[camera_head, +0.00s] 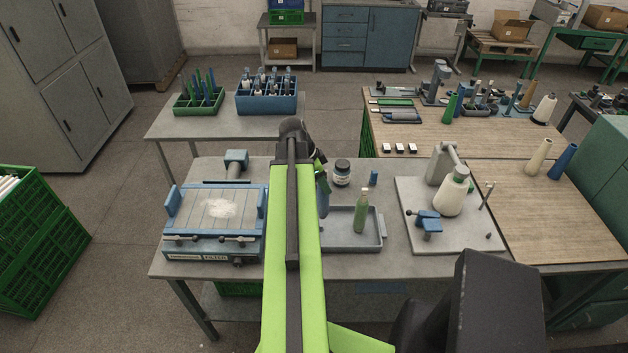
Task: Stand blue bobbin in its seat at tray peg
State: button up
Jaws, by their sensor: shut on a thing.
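My gripper (320,165) is mostly hidden behind my green arm, over the back left of the grey tray. It is shut on a slim blue thing, most likely the blue bobbin (323,197), which hangs roughly upright just right of the arm. Its lower end is near the tray's left side; I cannot tell whether it touches. The grey tray (380,245) lies on the table with a low rim. A green bobbin (361,212) stands upright in its right half. I cannot make out a free peg; the tray's left part is hidden by my arm.
A dark jar (342,173) and a small blue block (374,178) stand behind the tray. A blue-framed machine (214,215) is at left. A grey plate (460,235) with a white cone (453,195) and blue clamp (428,223) is at right.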

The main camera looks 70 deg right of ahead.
aim_at(321, 199)
jog(key=shift+w+f+b, duration=0.25)
jog(key=shift+f+b, duration=0.15)
jog(key=shift+b, duration=0.1)
jog(key=shift+r, duration=0.1)
jog(key=shift+s+f+b, duration=0.2)
jog(key=shift+f+b, duration=0.15)
jog(key=shift+f, duration=0.15)
notch_tip(321, 199, down, 3)
jog(key=b, duration=0.2)
jog(key=shift+r+b, duration=0.1)
jog(key=shift+b, duration=0.3)
jog(key=shift+w, duration=0.2)
jog(key=shift+f+b, duration=2)
